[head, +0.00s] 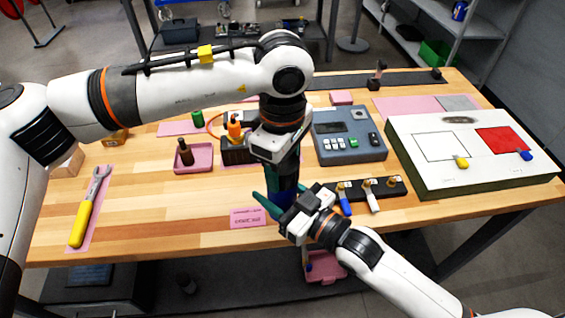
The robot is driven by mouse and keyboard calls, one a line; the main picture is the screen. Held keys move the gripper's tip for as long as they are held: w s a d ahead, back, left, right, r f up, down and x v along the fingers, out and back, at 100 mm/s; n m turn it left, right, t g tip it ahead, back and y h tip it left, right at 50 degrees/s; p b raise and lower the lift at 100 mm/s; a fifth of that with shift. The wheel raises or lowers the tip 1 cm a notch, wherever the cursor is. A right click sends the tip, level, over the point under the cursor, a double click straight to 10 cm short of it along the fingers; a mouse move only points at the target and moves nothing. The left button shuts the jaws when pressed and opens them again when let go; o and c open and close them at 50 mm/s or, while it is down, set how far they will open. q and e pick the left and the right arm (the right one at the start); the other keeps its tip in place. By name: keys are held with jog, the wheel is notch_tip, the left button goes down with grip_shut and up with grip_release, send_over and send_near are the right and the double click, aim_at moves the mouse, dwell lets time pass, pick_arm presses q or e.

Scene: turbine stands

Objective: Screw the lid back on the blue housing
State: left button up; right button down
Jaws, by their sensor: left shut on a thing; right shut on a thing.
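The blue housing (287,200) shows only as a small dark blue patch near the front edge of the table, between my two grippers. My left gripper (284,184) points straight down from above and is shut at the top of the housing. The lid is hidden by this gripper, so I cannot see how it sits. My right gripper (275,207) comes in from the lower right. Its teal fingers are shut around the blue housing from the side and hide most of it.
A pink label (249,218) lies just left of the grippers. A black tool rack (390,186) stands close on the right, with a grey keypad device (348,142) behind. A white panel box (430,180) fills the right end. A yellow-handled wrench (82,220) lies left.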

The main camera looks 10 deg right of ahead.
pick_arm(q)
jog(key=m, duration=0.6)
jog(key=shift+w, duration=0.1)
pick_arm(e)
jog(key=shift+r, duration=0.15)
pick_arm(q)
jog(key=o, duration=1.2)
jog(key=shift+c, duration=0.2)
notch_tip(320, 180, up, 12)
